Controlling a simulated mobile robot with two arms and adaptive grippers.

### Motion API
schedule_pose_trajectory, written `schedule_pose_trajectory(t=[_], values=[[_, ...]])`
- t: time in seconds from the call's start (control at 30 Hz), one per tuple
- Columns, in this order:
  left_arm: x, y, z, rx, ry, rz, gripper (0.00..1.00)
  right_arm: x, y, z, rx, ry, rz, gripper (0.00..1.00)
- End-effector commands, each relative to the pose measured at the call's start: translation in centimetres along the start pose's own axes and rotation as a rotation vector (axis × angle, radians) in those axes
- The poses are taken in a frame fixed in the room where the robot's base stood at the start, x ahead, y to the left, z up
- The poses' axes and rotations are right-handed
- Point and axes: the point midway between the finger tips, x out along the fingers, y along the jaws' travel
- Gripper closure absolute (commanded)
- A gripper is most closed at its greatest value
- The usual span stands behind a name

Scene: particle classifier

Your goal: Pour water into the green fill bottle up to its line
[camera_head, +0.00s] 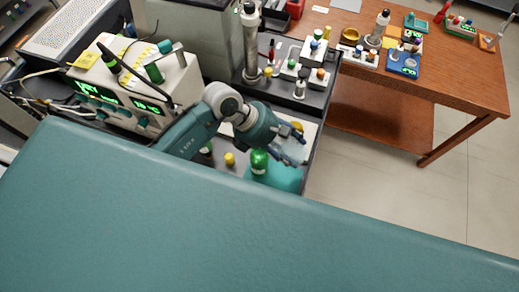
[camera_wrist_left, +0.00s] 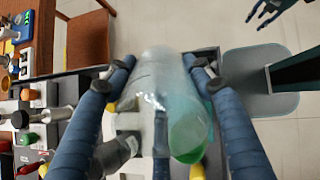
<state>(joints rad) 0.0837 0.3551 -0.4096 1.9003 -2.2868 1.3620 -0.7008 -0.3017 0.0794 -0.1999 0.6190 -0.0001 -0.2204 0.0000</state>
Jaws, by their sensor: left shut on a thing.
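My left gripper (camera_head: 292,152) is shut on a clear, see-through bottle (camera_wrist_left: 158,85). In the left wrist view this bottle lies lengthwise between the two blue fingers (camera_wrist_left: 160,78). A green bottle (camera_head: 259,162) stands just left of and below the gripper in the head view. In the wrist view, green (camera_wrist_left: 188,137) shows at the lower end of the clear bottle; I cannot tell whether it is the green bottle behind it. The fill line and water level cannot be made out. My right gripper (camera_wrist_left: 268,12) shows at the top right of the wrist view, its dark fingers spread.
A dark bench (camera_head: 318,112) carries small bottles and blocks close beyond the gripper. An instrument with green displays (camera_head: 130,95) stands left. A yellow-capped item (camera_head: 230,159) is near the green bottle. A wooden table (camera_head: 450,75) with several items is at the back right.

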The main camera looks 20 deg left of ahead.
Motion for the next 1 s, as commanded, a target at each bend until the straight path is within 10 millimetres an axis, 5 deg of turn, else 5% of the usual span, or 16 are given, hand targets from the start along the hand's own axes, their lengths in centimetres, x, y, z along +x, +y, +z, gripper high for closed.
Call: schedule_pose_trajectory(t=[0.4, 1.0], values=[[5.3, 0.4, -1.2, 0.006, 0.338, 0.047, 0.86, 0.1, 0.1, -0.2, 0.0, 0.003, 0.001, 0.6], [7.2, 0.2, -1.4, 0.001, 0.656, 0.086, 0.86, 0.7, 0.1, -0.2, 0.0, 0.004, 0.001, 0.6]])
